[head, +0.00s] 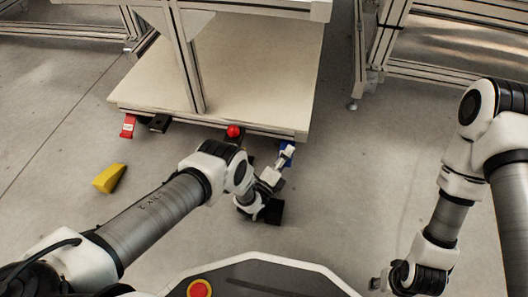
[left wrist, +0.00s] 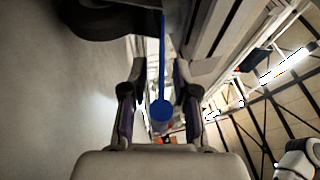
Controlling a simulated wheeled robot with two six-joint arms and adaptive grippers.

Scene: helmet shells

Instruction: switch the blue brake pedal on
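The blue brake pedal (head: 286,147) sits at the front right corner of the cart's lower shelf, partly hidden behind my left gripper. In the left wrist view the blue pedal (left wrist: 161,112) shows as a rounded end with a thin blue strip, in the gap between my fingers. My left gripper (head: 281,164) is open right at the pedal; its two fingers (left wrist: 158,105) stand apart on either side, and I cannot tell whether they touch it. My right gripper (head: 400,280) is low at the right, its fingers too unclear to read.
The cart's pale lower shelf (head: 240,75) lies above the pedal. A red ball knob (head: 233,131), a red pedal (head: 128,126) and a black part (head: 160,123) line its front edge. A yellow wedge (head: 110,178) lies on the floor at left. Floor between my arms is clear.

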